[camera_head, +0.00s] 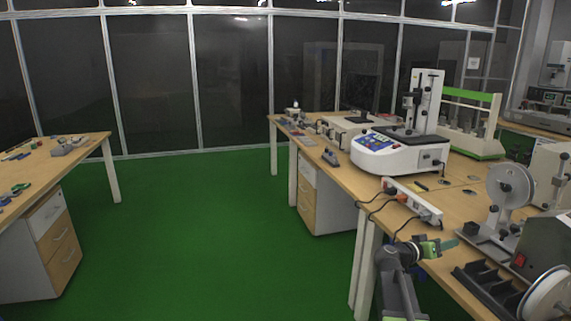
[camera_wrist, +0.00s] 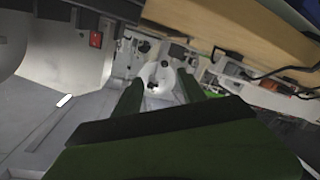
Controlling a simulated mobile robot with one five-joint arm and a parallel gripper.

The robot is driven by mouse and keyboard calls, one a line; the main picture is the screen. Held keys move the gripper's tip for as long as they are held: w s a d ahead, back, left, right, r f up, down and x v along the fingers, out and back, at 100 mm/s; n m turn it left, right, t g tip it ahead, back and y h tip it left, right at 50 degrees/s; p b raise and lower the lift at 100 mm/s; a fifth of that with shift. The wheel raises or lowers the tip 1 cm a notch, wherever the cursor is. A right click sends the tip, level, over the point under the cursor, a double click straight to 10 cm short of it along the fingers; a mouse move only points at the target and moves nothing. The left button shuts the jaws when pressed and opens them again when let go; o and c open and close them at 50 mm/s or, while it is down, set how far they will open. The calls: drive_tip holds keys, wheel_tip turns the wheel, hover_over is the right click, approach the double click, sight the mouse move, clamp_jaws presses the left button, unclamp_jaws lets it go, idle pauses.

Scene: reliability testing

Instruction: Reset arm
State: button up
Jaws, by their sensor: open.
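My gripper (camera_head: 447,246) is at the lower right of the head view, at the end of my dark arm. It is over the near part of the right workbench (camera_head: 345,179), beside the bench's left edge. In the wrist view its two green fingers (camera_wrist: 158,88) stand apart with nothing seen between them. Beyond the fingers a pale round part shows, which I cannot name for sure.
A white test machine (camera_head: 400,152) and a power strip (camera_head: 412,201) stand on the right bench. A wheel-like device (camera_head: 510,185) and a black slotted rack (camera_head: 487,289) are near my gripper. The green floor (camera_head: 220,220) between the benches is clear.

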drive_tip(key=s+a+f+n+g+y, duration=0.1)
drive_tip(key=s+a+f+y, duration=0.35)
drive_tip(key=a+f, duration=0.55)
drive_tip(key=s+a+f+n+g+y, duration=0.15)
drive_tip(key=s+a+f+y, duration=0.45)
drive_tip(key=a, duration=0.6)
drive_tip(key=s+a+f+n+g+y, duration=0.2)
drive_tip(key=s+a+f+y, duration=0.1)
drive_tip(key=a, duration=0.4)
drive_tip(key=s+a+f+n+g+y, duration=0.1)
drive_tip(key=s+a+f+n+y, duration=0.1)
drive_tip(key=s+a, duration=0.3)
wheel_tip(320, 180, up, 23)
drive_tip(key=a+p, duration=0.1)
drive_tip(key=p, duration=2.2)
drive_tip(key=shift+w+n, duration=0.45)
drive_tip(key=shift+a+f+g, duration=0.1)
drive_tip(key=shift+g, duration=0.15)
drive_tip(key=shift+c, duration=1.1)
drive_tip(key=shift+a, duration=0.1)
drive_tip(key=shift+c, duration=0.3)
